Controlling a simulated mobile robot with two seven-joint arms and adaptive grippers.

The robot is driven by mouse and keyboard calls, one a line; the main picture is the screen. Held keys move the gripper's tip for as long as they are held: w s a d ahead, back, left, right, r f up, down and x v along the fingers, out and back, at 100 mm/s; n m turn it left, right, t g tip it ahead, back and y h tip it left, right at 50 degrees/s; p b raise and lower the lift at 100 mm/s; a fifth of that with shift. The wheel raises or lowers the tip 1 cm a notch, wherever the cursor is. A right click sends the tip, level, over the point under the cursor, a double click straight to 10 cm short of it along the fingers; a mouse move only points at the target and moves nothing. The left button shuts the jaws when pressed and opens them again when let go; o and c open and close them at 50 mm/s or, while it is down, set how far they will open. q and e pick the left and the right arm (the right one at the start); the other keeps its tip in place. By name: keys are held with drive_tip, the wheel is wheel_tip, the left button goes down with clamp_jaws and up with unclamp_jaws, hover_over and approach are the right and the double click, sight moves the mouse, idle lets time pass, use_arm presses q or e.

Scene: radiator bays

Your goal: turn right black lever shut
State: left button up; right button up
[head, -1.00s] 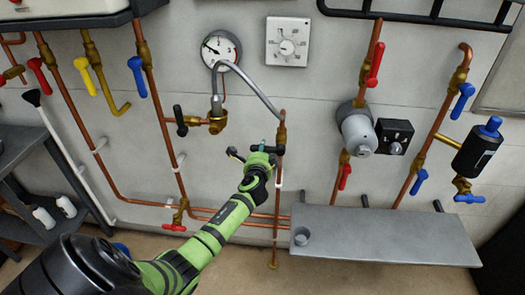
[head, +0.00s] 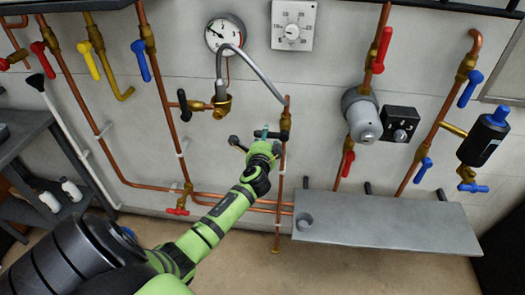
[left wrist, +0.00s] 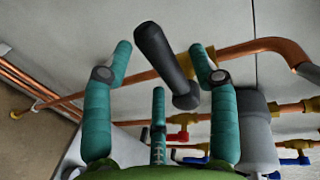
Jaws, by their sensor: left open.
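The right black lever (left wrist: 165,62) lies crosswise over a copper pipe with a brass valve body (left wrist: 160,75) behind it in the left wrist view. My left gripper (left wrist: 167,62) is open, with teal fingers on either side of the lever; a clear gap shows on the left, and a narrower one on the right. In the head view my left gripper (head: 265,133) is at the valve on the middle thin pipe, hiding much of the lever. Another black lever (head: 182,101) stands upright on the valve to the left. My right gripper is not in view.
A grey hose (head: 262,72) runs down to the pipe just above my gripper. A grey shelf (head: 385,228) juts out at lower right. Red levers (head: 384,45), blue levers (head: 470,88) and a yellow lever (head: 88,60) sit on neighbouring pipes. A red valve (head: 178,210) is low on the left.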

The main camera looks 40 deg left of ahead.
use_arm(q)
drive_tip(key=v, duration=0.9)
drive_tip(key=shift+s, duration=0.3)
drive_tip(key=shift+d+r, duration=0.1)
drive_tip(key=shift+r, duration=0.05)
drive_tip(key=s+d+f+n+g+h, duration=0.1)
drive_tip(key=s+d+f+g+h, duration=0.3)
drive_tip(key=f, duration=0.7)
drive_tip(key=s+d+f+n, duration=0.1)
drive_tip(key=s+d+f, duration=0.1)
drive_tip(key=s+f, duration=0.65)
drive_tip(key=s+d+f+n+g+h, duration=0.1)
drive_tip(key=s+d+f+g+h, duration=0.15)
drive_tip(key=f, duration=1.15)
drive_tip(key=s+d+f+n+g, duration=0.2)
drive_tip(key=s+f, duration=0.2)
drive_tip(key=s, duration=0.5)
drive_tip(key=s+d+f+n+g+h, duration=0.1)
drive_tip(key=s+f, duration=0.4)
drive_tip(key=s, duration=0.5)
drive_tip(key=s+d+f+n+g+h, duration=0.1)
drive_tip(key=s+d+f+n+g, duration=0.2)
drive_tip(key=s, duration=0.7)
wheel_tip(320, 180, down, 2)
drive_tip(key=shift+d+f, duration=0.15)
drive_tip(key=shift+d, duration=0.95)
drive_tip(key=c, duration=0.4)
